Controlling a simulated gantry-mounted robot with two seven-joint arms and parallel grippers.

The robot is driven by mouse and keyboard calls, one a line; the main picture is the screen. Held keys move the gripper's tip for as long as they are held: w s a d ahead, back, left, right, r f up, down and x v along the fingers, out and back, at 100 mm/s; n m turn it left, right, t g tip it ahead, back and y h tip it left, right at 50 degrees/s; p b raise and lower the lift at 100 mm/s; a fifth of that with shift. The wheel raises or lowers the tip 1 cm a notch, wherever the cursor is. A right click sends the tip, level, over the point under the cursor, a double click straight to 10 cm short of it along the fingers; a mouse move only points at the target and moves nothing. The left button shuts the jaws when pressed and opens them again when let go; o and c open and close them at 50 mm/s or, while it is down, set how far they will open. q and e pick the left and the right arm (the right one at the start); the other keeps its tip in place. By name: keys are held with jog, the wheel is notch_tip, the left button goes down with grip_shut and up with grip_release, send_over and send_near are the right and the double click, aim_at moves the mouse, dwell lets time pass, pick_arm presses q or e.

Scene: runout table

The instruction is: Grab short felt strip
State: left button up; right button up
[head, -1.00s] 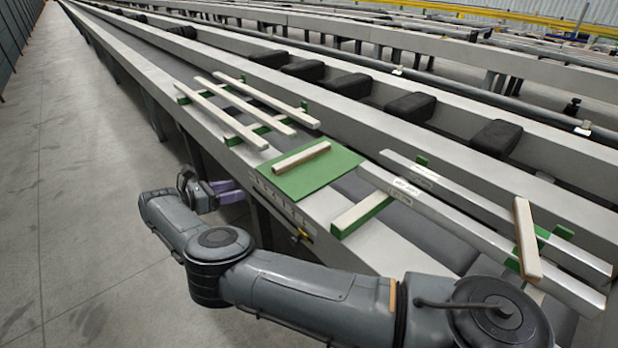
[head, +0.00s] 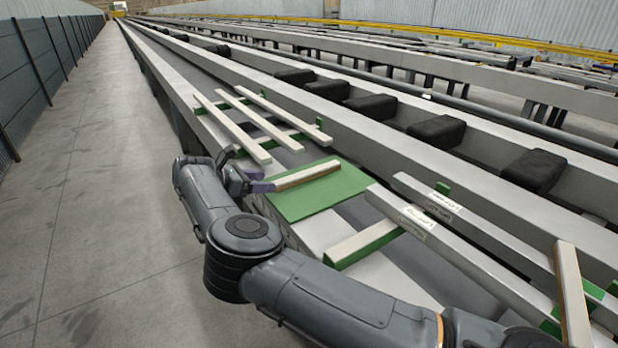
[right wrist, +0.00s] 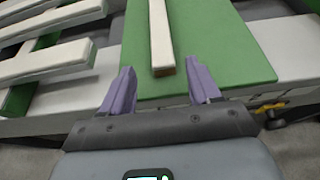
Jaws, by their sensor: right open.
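A short cream felt strip (head: 312,174) with a brown side lies flat on a green mat (head: 300,203). In the right wrist view the strip (right wrist: 160,32) points lengthwise toward my right gripper (right wrist: 159,82). Its near end lies between the lines of the two purple fingers, with a gap on each side. The gripper is open and empty at the mat's near edge. In the head view my right gripper (head: 262,187) is at the strip's left end, partly hidden by its own wrist. My left gripper is not in view.
Long pale strips (head: 232,127) lie on green supports beyond the mat. Another short cream piece (head: 362,243) lies on a green support nearer, beside long labelled bars (head: 440,235). A cream bar (head: 572,290) crosses them at right. Black blocks (head: 437,131) line the channel behind.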

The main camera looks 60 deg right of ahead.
aim_at(277, 182)
jog(key=b+x, duration=0.2)
jog(key=x, duration=0.1)
jog(key=shift+s+d+f+b, duration=0.1)
jog(key=shift+s+f+b, duration=0.2)
jog(key=shift+b, duration=0.1)
jog(key=shift+s+d+f, duration=0.1)
jog(key=shift+s+d, duration=0.2)
jog(key=shift+d, duration=0.2)
jog(key=shift+a, duration=0.1)
jog(key=shift+c, duration=0.3)
jog(key=c, duration=0.9)
jog(key=shift+c, duration=0.7)
